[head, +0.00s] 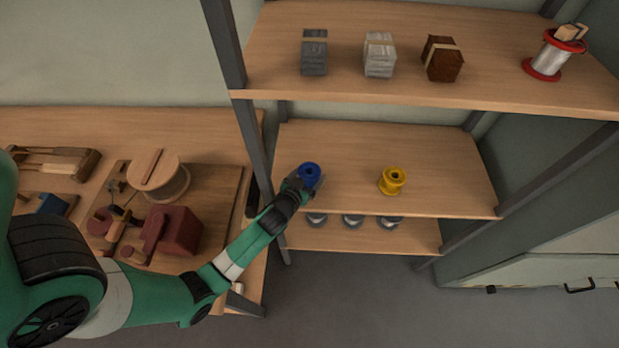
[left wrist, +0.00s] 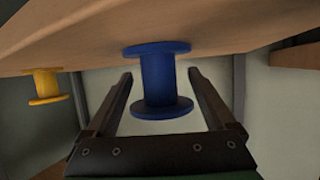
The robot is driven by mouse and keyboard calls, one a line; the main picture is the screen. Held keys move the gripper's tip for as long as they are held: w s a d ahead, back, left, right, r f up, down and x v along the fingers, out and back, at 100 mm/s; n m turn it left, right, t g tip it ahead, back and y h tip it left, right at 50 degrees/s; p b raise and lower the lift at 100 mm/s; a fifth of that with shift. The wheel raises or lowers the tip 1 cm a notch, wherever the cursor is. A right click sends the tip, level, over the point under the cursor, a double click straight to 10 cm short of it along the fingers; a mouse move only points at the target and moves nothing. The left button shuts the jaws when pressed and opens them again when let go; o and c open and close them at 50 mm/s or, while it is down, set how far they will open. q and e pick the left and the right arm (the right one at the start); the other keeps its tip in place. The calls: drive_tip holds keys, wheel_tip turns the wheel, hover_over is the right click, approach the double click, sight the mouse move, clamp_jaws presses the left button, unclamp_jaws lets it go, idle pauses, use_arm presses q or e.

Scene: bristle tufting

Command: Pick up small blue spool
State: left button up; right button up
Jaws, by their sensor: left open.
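The small blue spool (head: 310,174) stands at the left front part of the middle shelf in the head view. In the left wrist view the blue spool (left wrist: 158,80) sits between the two fingers, with a visible gap on each side. My left gripper (head: 305,181) is open around it; the fingers (left wrist: 160,92) do not appear to touch it. The gripper hides the spool's lower part in the head view. My right gripper is not in view.
A yellow spool (head: 392,181) stands to the right on the same middle shelf (head: 440,160). Several grey-topped spools (head: 352,221) are on the shelf below.

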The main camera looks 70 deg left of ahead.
use_arm(q)
drive_tip(key=c, duration=1.4)
clamp_jaws()
drive_tip(key=shift+r, duration=0.15)
